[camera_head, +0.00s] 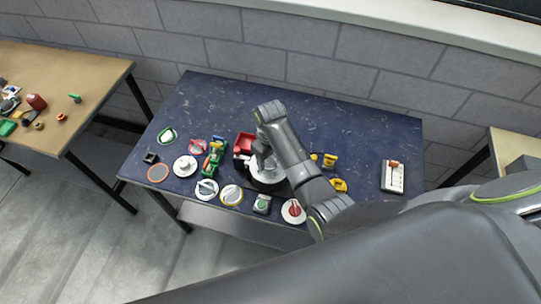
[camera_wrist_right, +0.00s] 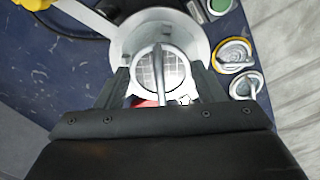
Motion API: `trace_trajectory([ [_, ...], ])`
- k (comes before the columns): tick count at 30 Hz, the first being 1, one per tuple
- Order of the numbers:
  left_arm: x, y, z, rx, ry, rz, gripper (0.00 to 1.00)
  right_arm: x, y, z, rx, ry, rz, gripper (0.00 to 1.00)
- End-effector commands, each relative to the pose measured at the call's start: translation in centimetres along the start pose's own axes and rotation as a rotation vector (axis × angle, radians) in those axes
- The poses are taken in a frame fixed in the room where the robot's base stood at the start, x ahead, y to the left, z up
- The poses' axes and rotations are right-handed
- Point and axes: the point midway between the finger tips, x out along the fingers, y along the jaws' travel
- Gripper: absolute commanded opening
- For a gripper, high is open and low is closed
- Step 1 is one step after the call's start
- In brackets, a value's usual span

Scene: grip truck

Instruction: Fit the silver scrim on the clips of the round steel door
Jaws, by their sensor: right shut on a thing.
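My right gripper (camera_head: 262,166) points down over the middle of the dark blue table and partly hides what is below it. In the right wrist view its two dark fingers (camera_wrist_right: 160,88) stand on either side of a round silver scrim (camera_wrist_right: 147,77) with a grid-like face and a grey bar across its middle. The gripper is shut on the scrim. A wider pale steel round door (camera_wrist_right: 204,42) shows around and beyond the scrim; it also shows below the gripper in the head view (camera_head: 272,176). Whether the scrim touches the clips is hidden. My left gripper is not in view.
On the dark blue table (camera_head: 330,120), a red box (camera_head: 243,144) stands left of the gripper. Several round discs, including a yellow-rimmed one (camera_head: 231,194), lie at the front left. Yellow items (camera_head: 330,161) and a white panel (camera_head: 393,177) lie right. The back of the table is clear.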

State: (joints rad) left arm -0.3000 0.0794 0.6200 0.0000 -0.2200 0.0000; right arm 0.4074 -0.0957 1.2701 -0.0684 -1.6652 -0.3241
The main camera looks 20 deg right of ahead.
Motion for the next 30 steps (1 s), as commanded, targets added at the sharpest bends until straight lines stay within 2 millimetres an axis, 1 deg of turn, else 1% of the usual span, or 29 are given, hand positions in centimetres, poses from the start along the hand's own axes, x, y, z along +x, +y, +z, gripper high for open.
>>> trace_trajectory([
  [6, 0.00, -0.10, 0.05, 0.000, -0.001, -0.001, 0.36, 0.05, 0.01, -0.01, 0.000, 0.000, 0.000, 0.39],
  [18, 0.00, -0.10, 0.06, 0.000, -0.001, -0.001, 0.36, 0.90, 0.09, -0.02, 0.000, 0.000, 0.000, 0.39],
  [30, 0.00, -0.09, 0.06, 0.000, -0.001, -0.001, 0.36, 0.92, 0.09, -0.03, 0.000, 0.000, 0.000, 0.39],
])
